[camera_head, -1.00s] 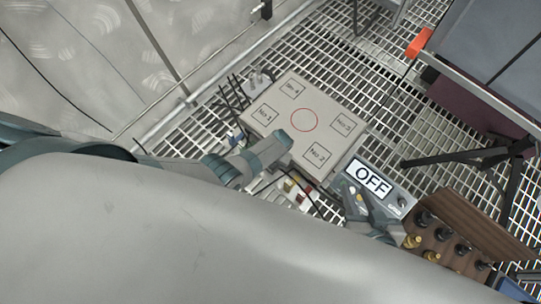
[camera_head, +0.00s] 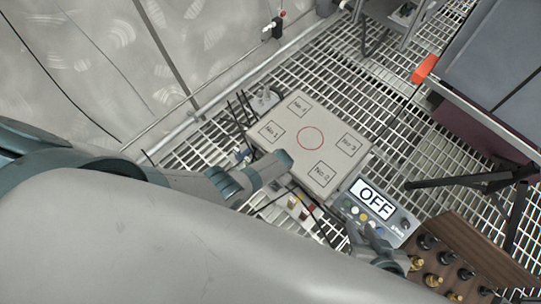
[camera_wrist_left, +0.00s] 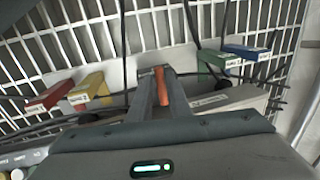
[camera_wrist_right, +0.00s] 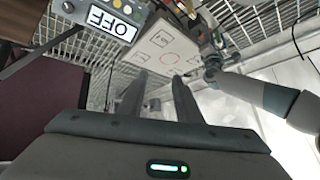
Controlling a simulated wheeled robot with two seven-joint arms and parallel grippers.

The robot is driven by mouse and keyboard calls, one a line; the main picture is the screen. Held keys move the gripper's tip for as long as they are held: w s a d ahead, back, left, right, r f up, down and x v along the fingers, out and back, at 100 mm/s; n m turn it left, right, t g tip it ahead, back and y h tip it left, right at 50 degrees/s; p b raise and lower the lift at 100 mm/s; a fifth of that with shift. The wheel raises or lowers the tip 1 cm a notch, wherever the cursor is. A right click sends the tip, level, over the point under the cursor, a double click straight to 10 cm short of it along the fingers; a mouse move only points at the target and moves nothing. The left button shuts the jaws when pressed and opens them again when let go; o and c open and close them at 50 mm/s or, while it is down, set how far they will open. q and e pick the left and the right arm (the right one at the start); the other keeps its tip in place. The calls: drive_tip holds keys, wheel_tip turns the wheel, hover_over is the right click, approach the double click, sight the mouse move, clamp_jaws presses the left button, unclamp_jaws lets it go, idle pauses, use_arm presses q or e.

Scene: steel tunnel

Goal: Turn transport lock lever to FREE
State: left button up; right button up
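An orange-red lever (camera_wrist_left: 161,86) stands between the fingertips of my left gripper (camera_wrist_left: 158,84) in the left wrist view. The fingers are close together with the lever filling most of the gap, so they look closed on it. Its FREE or locked marking cannot be read. In the head view the lever and left fingertips are hidden behind my left wrist (camera_head: 250,177). A light grey box (camera_head: 335,145) with numbered squares and a red circle lies just beyond. My right gripper (camera_wrist_right: 158,85) is open and empty. In the head view it (camera_head: 372,243) is by the control box.
A control box (camera_head: 398,220) shows OFF and has coloured buttons. Colored tags (camera_wrist_left: 88,90) and black cables lie beside the lever. A brown board (camera_head: 455,245) with black and brass knobs is at lower right. A black tripod (camera_head: 490,180) stands on the grating.

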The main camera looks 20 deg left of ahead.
use_arm(q)
drive_tip(key=shift+o, duration=0.9)
drive_tip(key=shift+r, duration=0.1)
use_arm(e)
drive_tip(key=shift+r, duration=0.1)
